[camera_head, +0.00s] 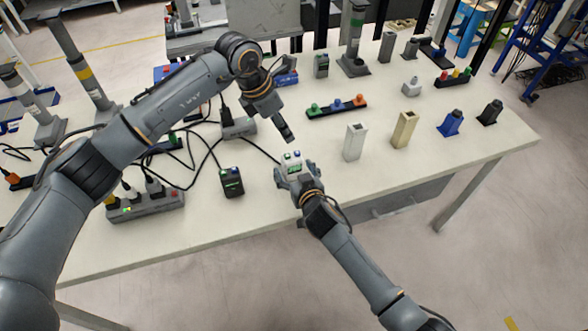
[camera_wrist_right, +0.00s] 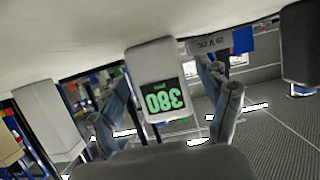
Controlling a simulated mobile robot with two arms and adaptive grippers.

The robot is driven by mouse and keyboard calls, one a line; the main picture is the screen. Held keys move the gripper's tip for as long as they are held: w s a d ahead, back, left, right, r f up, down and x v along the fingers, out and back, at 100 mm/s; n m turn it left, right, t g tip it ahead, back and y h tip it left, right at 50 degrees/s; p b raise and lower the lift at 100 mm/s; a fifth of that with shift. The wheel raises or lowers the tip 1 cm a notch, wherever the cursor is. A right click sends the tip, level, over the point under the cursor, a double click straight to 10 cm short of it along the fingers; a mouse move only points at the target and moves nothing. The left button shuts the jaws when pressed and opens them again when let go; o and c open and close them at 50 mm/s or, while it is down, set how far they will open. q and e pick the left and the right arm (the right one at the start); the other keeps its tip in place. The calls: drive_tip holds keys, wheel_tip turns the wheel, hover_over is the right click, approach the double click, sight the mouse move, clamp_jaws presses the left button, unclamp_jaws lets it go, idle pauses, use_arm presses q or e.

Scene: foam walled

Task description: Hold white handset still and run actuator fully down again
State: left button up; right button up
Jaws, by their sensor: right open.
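The white handset (camera_head: 293,158) stands near the table's front edge, with blue buttons on top and a lit green display. In the right wrist view the handset (camera_wrist_right: 150,62) appears upside down, with green digits on a dark screen. My right gripper (camera_head: 294,176) is open, its fingers on either side of the handset with gaps showing. My left gripper (camera_head: 287,133) looks shut and empty, its tips pointing down above and slightly left of the handset, apart from it. A grey actuator column (camera_head: 354,35) with a green band stands at the back; its link to the handset cannot be traced.
A black handset (camera_head: 231,182) and a grey power strip (camera_head: 145,207) with cables lie to the left. A rail with coloured knobs (camera_head: 337,107), a white block (camera_head: 354,142) and a tan block (camera_head: 404,130) stand to the right. The table's front right is clear.

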drive_tip(key=shift+c, duration=0.2)
use_arm(q)
drive_tip(key=shift+c, duration=0.2)
use_arm(e)
drive_tip(key=c, duration=1.3)
use_arm(q)
clamp_jaws()
